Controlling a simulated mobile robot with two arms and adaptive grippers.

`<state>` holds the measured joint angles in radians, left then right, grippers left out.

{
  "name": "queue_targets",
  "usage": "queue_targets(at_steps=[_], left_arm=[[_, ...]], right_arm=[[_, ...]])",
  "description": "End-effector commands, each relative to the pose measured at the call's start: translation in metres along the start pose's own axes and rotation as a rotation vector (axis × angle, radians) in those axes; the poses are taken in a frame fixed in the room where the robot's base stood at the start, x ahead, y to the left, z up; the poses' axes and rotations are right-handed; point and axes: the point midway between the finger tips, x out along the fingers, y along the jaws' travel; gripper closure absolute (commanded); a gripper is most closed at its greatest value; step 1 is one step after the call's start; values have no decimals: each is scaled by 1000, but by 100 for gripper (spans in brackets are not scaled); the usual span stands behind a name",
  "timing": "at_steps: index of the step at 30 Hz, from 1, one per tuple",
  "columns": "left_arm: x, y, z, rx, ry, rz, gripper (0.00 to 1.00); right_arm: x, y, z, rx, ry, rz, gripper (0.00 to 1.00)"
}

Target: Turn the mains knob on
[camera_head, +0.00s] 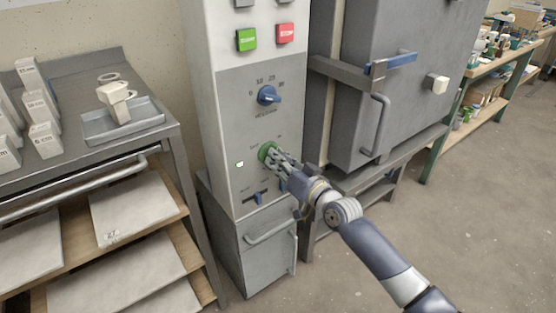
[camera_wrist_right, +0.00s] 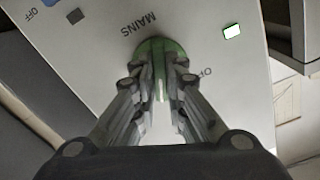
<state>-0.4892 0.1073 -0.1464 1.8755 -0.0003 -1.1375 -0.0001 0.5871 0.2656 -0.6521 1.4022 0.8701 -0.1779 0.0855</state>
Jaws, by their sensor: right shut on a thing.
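The mains knob is a round green knob (camera_head: 266,151) on the grey front of the control cabinet (camera_head: 229,120). In the right wrist view the green knob (camera_wrist_right: 150,47) sits below the word MAINS, with part of an "O" label to its right. My right gripper (camera_head: 274,156) is at the knob, its fingers shut around it. In the wrist view the fingers (camera_wrist_right: 160,75) close on both sides of the knob's grip and hide part of it. A small white lamp (camera_head: 240,164) is left of the knob and also shows in the wrist view (camera_wrist_right: 232,31). My left gripper is not in view.
A blue dial (camera_head: 268,95) is above the knob, and a blue lever switch (camera_head: 257,198) is below. Green (camera_head: 246,40) and red (camera_head: 285,33) buttons are near the top. A kiln (camera_head: 400,75) stands at right, a metal bench (camera_head: 70,85) at left.

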Motion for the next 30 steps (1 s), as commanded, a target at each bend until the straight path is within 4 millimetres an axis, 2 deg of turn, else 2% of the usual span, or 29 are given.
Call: queue_targets(at_steps=[6,15,30], left_arm=[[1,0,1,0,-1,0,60],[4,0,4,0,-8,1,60],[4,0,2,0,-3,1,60]], right_arm=[[0,1,2,177,-3,2,100],[0,1,2,336,-2,1,100],[0,1,2,398,-4,2,100]])
